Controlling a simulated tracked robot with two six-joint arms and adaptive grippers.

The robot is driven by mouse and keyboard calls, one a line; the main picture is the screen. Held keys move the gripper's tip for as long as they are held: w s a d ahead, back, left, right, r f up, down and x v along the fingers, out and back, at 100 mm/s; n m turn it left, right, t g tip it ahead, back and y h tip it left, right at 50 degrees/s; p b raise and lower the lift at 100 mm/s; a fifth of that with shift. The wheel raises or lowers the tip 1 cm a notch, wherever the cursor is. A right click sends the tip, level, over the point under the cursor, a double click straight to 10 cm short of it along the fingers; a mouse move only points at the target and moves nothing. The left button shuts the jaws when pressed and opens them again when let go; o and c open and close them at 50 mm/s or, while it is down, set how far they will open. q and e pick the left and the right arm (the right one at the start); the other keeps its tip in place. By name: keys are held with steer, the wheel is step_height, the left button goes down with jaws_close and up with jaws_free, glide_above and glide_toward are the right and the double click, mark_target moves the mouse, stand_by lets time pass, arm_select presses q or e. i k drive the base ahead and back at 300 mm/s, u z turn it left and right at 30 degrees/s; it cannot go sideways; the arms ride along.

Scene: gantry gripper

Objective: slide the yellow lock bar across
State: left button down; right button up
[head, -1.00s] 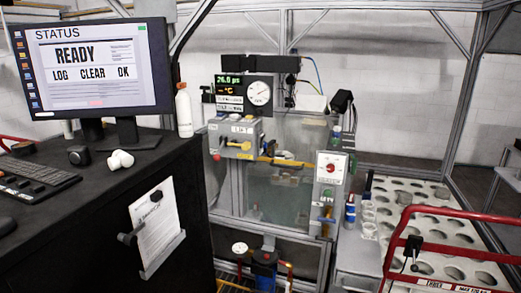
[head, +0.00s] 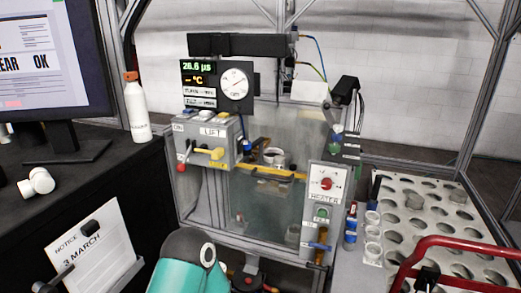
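A yellow bar (head: 275,173) runs level across the front of the clear-walled tank (head: 262,215), just right of the grey LIFT box. The LIFT box (head: 207,139) carries a yellow handle (head: 208,152) on its front, with a yellow label beside it. A round pale cup-like part (head: 274,156) shows just above the bar. A teal and dark link of one of my arms rises at the bottom edge, below the tank; I cannot tell which arm. Neither gripper shows in the head view.
A HEATER box (head: 326,185) with a red knob stands right of the tank. A white tray with round holes (head: 425,205) and a red rail (head: 455,243) lie farther right. A black desk with a monitor (head: 40,60) and bottle (head: 136,107) fills the left.

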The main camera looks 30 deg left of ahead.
mark_target(217, 153)
steer(key=u, duration=0.25)
steer(key=i, duration=1)
steer(key=u, duration=0.75)
